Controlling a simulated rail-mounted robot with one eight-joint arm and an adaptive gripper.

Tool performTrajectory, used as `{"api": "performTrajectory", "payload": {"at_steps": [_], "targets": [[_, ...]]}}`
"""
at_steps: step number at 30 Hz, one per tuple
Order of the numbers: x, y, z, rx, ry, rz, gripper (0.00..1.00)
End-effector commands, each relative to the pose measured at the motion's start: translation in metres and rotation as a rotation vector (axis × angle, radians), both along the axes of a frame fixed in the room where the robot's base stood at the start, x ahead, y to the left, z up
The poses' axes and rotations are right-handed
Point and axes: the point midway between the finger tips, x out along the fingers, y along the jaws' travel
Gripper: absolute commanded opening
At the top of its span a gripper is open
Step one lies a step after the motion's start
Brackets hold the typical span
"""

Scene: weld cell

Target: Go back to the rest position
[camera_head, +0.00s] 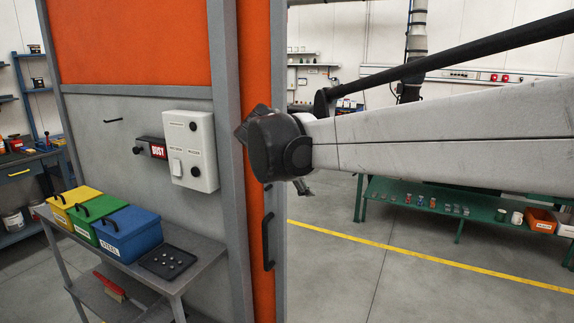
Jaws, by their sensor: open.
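My arm comes in from the right edge at mid height, with a long light-grey link and a dark rounded wrist joint in the middle of the view. My gripper (304,187) shows only as a small piece below and behind that joint, mostly hidden by it. It is open, and I see nothing held in it. It appears in front of the gap beside the orange and grey cell wall (262,60).
A grey control box (190,150) hangs on the wall. Below, a grey side table (205,265) carries yellow, green and blue (127,232) lidded boxes and a black tray (168,261). A green bench (385,193) stands at the right. The floor around the yellow line (420,256) is clear.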

Motion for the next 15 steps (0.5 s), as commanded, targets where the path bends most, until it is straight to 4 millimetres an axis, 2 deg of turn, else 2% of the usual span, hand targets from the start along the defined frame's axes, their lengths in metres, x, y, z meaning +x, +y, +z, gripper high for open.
{"api": "performTrajectory", "payload": {"at_steps": [1, 6, 15], "targets": [[-0.015, -0.017, -0.005, 0.049, -0.005, -0.036, 0.42], [-0.063, -0.058, -0.022, 0.235, -0.025, -0.164, 0.42], [-0.153, -0.112, -0.063, 0.559, -0.073, -0.408, 0.42]]}}
